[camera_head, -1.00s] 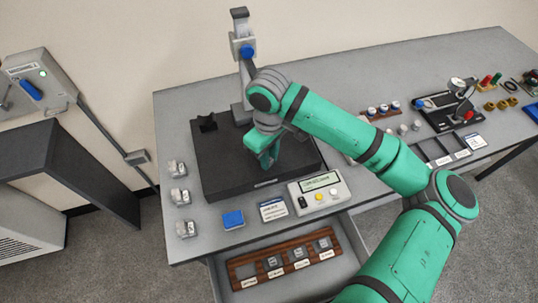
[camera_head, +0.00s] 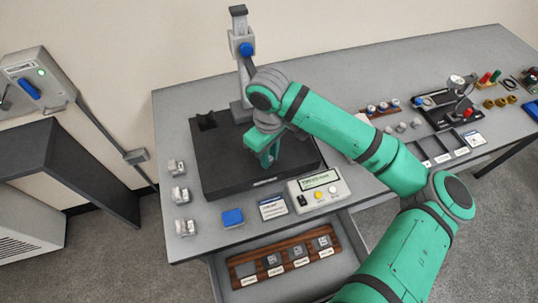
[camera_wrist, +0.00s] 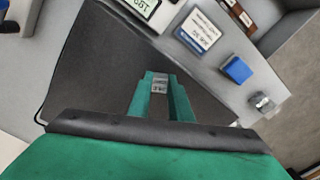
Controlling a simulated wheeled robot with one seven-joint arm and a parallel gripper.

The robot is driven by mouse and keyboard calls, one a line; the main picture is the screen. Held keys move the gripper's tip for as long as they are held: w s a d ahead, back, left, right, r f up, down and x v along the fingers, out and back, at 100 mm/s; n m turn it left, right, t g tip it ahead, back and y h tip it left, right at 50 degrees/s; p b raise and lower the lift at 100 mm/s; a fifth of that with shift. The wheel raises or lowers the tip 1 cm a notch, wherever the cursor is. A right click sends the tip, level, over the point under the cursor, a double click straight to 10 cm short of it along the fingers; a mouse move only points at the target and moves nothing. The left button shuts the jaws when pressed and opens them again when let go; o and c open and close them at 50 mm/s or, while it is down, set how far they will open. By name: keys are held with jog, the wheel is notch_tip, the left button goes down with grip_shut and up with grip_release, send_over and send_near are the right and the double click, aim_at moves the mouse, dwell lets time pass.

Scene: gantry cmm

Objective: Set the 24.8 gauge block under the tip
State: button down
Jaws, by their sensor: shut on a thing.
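My gripper (camera_head: 266,158) is over the black granite plate (camera_head: 225,180) and points down. It is shut on a small grey gauge block (camera_wrist: 160,84), which shows between the fingertips in the wrist view; its marking is too small to read. The stand (camera_head: 241,60) with a blue knob rises at the back of the plate. Its tip is hidden behind my arm. I cannot tell whether the block touches the plate.
A display box (camera_head: 319,190), a label card (camera_head: 271,207) and a blue pad (camera_head: 232,217) lie in front of the plate. Several small blocks (camera_head: 180,195) stand at left. An open drawer holds a wooden rack (camera_head: 245,283) with several blocks. A black fixture (camera_head: 445,110) stands at right.

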jog(key=shift+f, duration=0.6)
dwell(0.9)
jog(key=c, duration=1.1)
grip_release()
jog(key=shift+r, duration=3.5)
